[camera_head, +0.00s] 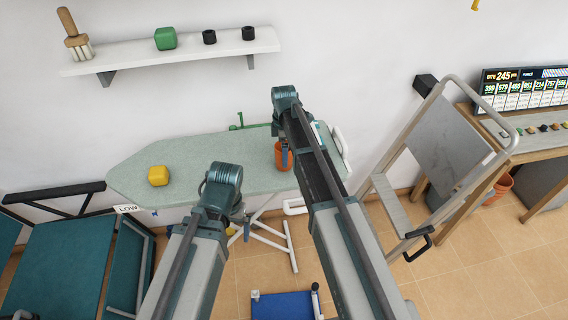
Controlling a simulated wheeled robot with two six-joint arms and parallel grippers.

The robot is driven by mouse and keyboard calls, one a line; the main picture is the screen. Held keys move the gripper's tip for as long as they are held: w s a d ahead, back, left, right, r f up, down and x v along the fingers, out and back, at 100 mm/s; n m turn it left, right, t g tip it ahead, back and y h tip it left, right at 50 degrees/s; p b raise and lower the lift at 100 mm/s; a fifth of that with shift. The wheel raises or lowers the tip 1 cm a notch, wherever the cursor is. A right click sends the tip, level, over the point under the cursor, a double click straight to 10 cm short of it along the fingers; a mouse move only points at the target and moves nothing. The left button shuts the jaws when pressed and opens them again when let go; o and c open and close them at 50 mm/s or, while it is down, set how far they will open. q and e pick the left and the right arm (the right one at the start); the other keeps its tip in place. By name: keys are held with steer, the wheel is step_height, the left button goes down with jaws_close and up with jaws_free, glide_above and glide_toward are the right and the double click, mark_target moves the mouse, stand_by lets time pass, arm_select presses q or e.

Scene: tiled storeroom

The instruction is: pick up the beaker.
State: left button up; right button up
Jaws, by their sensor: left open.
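The beaker (282,160), an orange-brown cup, stands on the pale green ironing board (220,154) right of its middle. My right arm's dark links cover part of it. My left gripper (239,214) shows small and partly hidden behind its own arm, near the board's front edge. It is open, left of and nearer than the beaker, and apart from it. My right arm reaches up past the beaker's right side; its gripper cannot be made out behind the links.
A yellow block (158,176) lies on the board's left part. A wall shelf (175,52) holds a brush, a green block and two black rings. A blue step (284,305) is on the floor.

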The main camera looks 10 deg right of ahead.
step_height(320, 180, down, 2)
steer(key=shift+f+b, duration=0.1)
steer(key=shift+b, duration=0.45)
arm_select(q)
steer(key=shift+f, duration=0.95)
arm_select(e)
steer(key=shift+c, duration=0.2)
steer(key=c, duration=1.2)
steer(key=shift+o, duration=0.2)
arm_select(q)
steer(key=shift+r, duration=0.1)
arm_select(e)
steer(key=shift+r, duration=0.2)
steer(key=shift+r+p, duration=0.85)
steer(key=shift+p, duration=0.15)
step_height(320, 180, up, 2)
steer(key=shift+r+p, duration=0.15)
steer(key=shift+p, duration=1)
arm_select(q)
step_height(320, 180, up, 5)
steer(key=shift+f+p, duration=0.1)
steer(key=shift+p, duration=0.35)
arm_select(e)
steer(key=s+a, duration=0.9)
steer(key=s, duration=0.3)
steer(key=shift+s+a+r, duration=0.35)
steer(key=shift+a+r, duration=0.05)
steer(key=shift+r, duration=0.05)
